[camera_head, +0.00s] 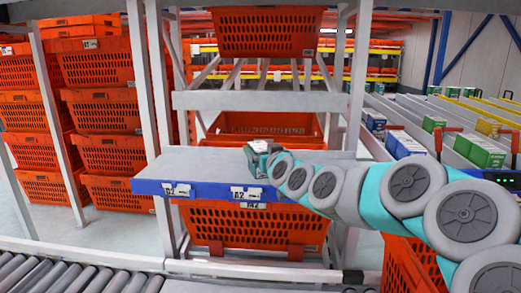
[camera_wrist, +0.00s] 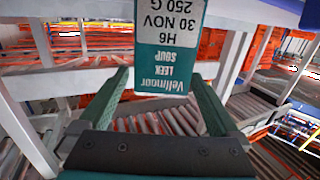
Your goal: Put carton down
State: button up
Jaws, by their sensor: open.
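The carton (camera_wrist: 168,50), teal and white and printed "Vellmoor Leek Soup", shows at the top of the wrist view with its text upside down. My gripper (camera_wrist: 161,76) is open, with one green finger on each side of the carton's near end. I cannot tell whether either finger touches it. In the head view my gripper (camera_head: 262,160) is over the right part of the grey shelf (camera_head: 205,165) with the blue front edge. A small pale top shows at my gripper there, but I cannot make out the carton clearly. What bears the carton is hidden.
Orange crates stand below the shelf (camera_head: 250,226), behind it (camera_head: 265,124) and above it (camera_head: 265,32). White uprights (camera_head: 150,100) flank it. A roller conveyor (camera_head: 75,275) runs at the front left. Green and blue cartons (camera_head: 480,150) stand in lanes at the right. The shelf's left part is clear.

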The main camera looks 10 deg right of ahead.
jog(key=s+b, duration=0.1)
jog(key=s, duration=0.8)
jog(key=shift+s+d, duration=0.35)
jog(key=shift+s, duration=0.05)
jog(key=shift+r, duration=0.1)
